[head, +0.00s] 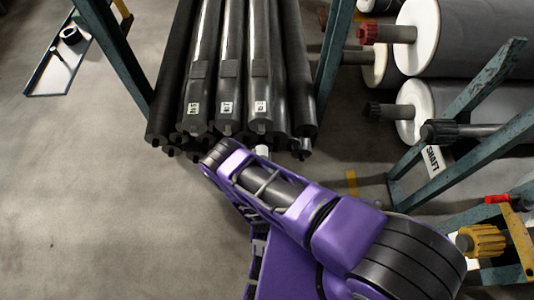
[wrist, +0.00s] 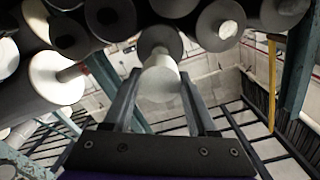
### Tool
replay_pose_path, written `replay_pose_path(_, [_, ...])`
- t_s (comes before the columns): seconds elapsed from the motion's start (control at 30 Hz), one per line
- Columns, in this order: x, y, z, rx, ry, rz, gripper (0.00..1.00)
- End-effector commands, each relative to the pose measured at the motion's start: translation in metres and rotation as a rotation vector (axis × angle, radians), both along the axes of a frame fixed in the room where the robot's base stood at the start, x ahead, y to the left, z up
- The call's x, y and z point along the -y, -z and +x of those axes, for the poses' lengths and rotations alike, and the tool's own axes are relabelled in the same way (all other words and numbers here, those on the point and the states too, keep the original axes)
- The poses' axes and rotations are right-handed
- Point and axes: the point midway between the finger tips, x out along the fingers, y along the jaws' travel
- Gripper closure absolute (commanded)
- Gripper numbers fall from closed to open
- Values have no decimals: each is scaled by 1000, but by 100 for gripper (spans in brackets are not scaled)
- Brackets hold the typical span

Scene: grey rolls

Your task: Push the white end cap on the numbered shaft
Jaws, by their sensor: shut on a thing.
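Several dark shafts (head: 230,60) lie side by side in a teal rack. Three of them carry white number labels near their front ends, one of them this label (head: 260,106); the numbers are too small to read. The white end cap (wrist: 160,82) is between the two fingers of my gripper (wrist: 158,90), which is shut on it. It lines up with a round shaft end (wrist: 158,42) just beyond it; I cannot tell whether they touch. In the head view a small white piece of the cap (head: 262,150) shows below the shaft ends; my purple arm hides the fingers.
Teal rack posts (head: 120,55) flank the shafts. Big rolls with white ends (head: 415,35) and teal beams stand at the right, with a yellow knob (head: 482,241) lower right. A tray (head: 62,55) lies at upper left.

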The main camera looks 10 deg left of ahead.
Motion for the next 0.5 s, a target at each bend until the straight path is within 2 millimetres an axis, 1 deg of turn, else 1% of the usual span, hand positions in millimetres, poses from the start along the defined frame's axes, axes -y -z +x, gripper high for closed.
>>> replay_pose_path(0.33, [2, 1, -2, 4, -2, -2, 95])
replay_pose_path(0.5, [1, 2, 3, 4, -1, -3, 95])
